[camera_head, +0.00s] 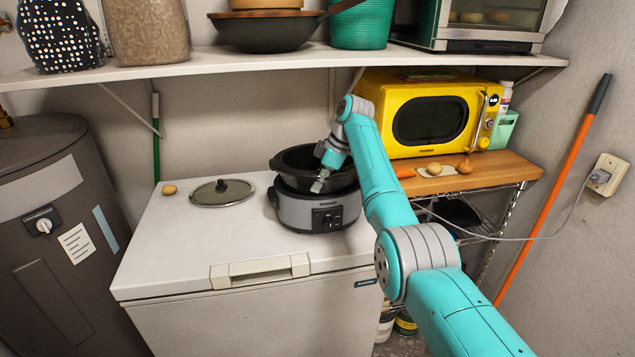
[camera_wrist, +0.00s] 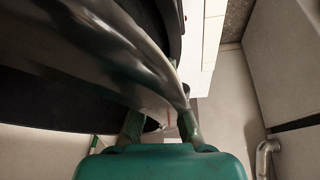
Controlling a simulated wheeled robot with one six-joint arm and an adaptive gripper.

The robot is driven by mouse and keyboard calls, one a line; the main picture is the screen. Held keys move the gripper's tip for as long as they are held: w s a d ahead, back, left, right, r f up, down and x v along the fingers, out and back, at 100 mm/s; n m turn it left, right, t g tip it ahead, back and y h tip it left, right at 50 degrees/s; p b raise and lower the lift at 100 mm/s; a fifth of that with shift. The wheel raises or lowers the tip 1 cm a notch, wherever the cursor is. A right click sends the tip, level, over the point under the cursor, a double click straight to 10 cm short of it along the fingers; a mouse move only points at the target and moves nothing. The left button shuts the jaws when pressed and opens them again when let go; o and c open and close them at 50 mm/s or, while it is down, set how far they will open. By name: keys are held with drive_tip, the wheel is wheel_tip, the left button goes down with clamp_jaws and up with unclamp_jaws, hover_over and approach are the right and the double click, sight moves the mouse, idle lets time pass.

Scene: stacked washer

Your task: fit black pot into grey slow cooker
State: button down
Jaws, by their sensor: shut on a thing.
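The black pot (camera_head: 296,160) is at the grey slow cooker (camera_head: 312,213) on the white chest freezer. Its dark wall shows above the cooker's rim, and it looks slightly raised and off to the left. I cannot tell how deep it sits inside. My gripper (camera_head: 321,182) is shut on the pot's near right rim. In the wrist view, the pot's glossy rim (camera_wrist: 120,50) runs between the two fingers of my gripper (camera_wrist: 160,124). The pot's underside and the cooker's inside are hidden.
A glass lid (camera_head: 222,192) and a potato (camera_head: 169,189) lie on the freezer top (camera_head: 180,235) to the left. A yellow microwave (camera_head: 428,115) and a wooden shelf with vegetables stand to the right. A white shelf (camera_head: 240,62) with bowls runs above.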

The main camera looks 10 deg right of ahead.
drive_tip(key=shift+r, duration=0.1)
drive_tip(key=c, duration=1.3)
unclamp_jaws()
drive_tip(key=v, duration=1.3)
drive_tip(key=shift+a, duration=0.15)
